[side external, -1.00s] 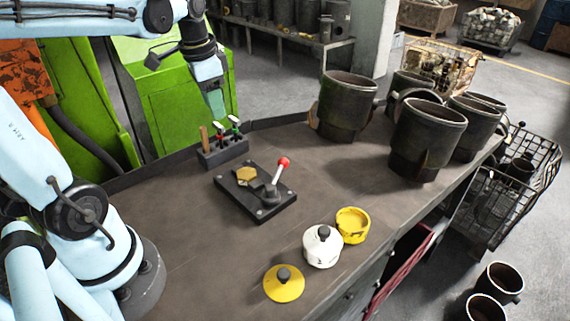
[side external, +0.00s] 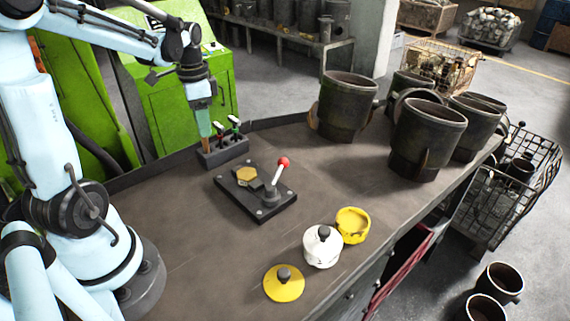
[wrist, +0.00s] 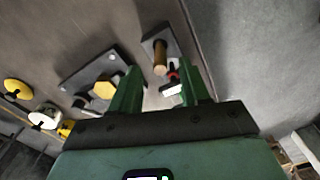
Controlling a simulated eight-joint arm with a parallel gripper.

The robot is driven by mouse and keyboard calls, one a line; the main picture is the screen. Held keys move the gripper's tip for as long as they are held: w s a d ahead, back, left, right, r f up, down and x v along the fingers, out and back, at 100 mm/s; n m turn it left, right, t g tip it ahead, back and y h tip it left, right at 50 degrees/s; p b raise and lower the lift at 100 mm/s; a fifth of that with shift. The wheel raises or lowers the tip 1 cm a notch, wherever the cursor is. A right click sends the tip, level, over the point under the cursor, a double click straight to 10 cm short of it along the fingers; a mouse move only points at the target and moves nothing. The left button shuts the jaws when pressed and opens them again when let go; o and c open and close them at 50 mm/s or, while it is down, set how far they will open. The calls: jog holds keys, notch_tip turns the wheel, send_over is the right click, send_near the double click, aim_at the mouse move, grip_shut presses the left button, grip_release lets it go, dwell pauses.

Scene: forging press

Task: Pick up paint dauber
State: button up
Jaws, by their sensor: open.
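A dark holder block (side external: 222,154) stands at the back left of the bench with upright tools in it. My gripper (side external: 203,104) is open and empty, pointing down just above the brown handle. In the wrist view, the handle's round end (wrist: 160,70) shows between and beyond my two green fingers (wrist: 158,88).
A lever plate with a red knob (side external: 283,162) sits in front of the holder. Several large dark pots (side external: 427,135) fill the right side.

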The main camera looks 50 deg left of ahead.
aim_at(206, 144)
jog(key=shift+s+a+f, duration=0.1)
jog(key=shift+s+f, duration=0.05)
jog(key=shift+f, duration=2.45)
jog(key=shift+c, duration=0.4)
grip_shut()
